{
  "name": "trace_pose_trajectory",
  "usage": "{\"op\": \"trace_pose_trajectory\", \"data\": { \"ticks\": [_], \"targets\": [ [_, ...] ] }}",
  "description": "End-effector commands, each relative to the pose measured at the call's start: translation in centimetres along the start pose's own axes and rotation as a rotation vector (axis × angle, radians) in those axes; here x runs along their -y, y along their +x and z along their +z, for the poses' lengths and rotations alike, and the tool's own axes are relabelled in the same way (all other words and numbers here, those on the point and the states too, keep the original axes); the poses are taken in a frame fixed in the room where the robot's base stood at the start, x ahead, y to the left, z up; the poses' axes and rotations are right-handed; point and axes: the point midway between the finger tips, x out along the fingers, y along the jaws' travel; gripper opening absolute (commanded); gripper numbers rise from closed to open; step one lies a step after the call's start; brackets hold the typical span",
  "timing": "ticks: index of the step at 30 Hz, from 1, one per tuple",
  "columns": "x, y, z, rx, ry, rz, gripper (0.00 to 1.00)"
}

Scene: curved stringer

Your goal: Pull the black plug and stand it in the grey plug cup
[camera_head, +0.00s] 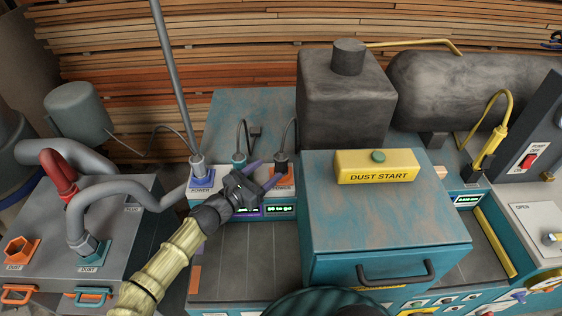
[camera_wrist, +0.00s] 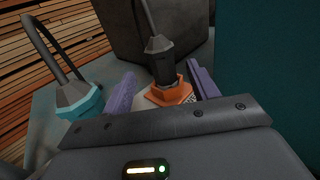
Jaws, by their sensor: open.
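The black plug (camera_head: 281,159) stands upright in an orange socket (camera_head: 283,177) on the teal cabinet, with a dark cable rising from its top. In the wrist view the black plug (camera_wrist: 161,63) sits in the orange hexagonal socket (camera_wrist: 171,93). My gripper (camera_head: 263,175) is open, its two purple fingers on either side of the plug in the wrist view, with gaps visible. I cannot tell how far the plug reaches between them. A small label on the grey box at the left seems to read PLUG; I cannot make out the grey cup clearly.
A teal plug (camera_head: 239,158) with a cable stands left of the black one, also in the wrist view (camera_wrist: 75,98). A blue POWER socket (camera_head: 201,178) is further left. The DUST START cabinet (camera_head: 385,215) rises close on the right; a dark grey tank (camera_head: 345,95) stands behind.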

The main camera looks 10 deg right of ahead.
Motion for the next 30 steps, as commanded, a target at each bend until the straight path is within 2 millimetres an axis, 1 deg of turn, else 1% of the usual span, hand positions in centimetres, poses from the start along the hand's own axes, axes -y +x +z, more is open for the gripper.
{"op": "trace_pose_trajectory", "data": {
  "ticks": [1,4,13,16,20,24,27,30],
  "targets": [
    [0.0,0.8,0.2,0.002,-0.001,-0.003,0.59],
    [0.0,1.6,0.1,0.001,-0.001,0.000,0.59],
    [0.0,1.7,0.0,0.000,0.000,0.001,0.59],
    [0.0,2.1,0.1,0.000,-0.001,0.000,0.59],
    [0.2,3.7,0.3,0.002,-0.001,-0.002,0.59],
    [0.2,5.8,0.3,0.001,-0.001,-0.002,0.59],
    [0.2,6.8,0.2,0.001,-0.001,-0.001,0.59],
    [0.2,6.9,0.0,0.000,0.000,0.001,0.59]
  ]
}}
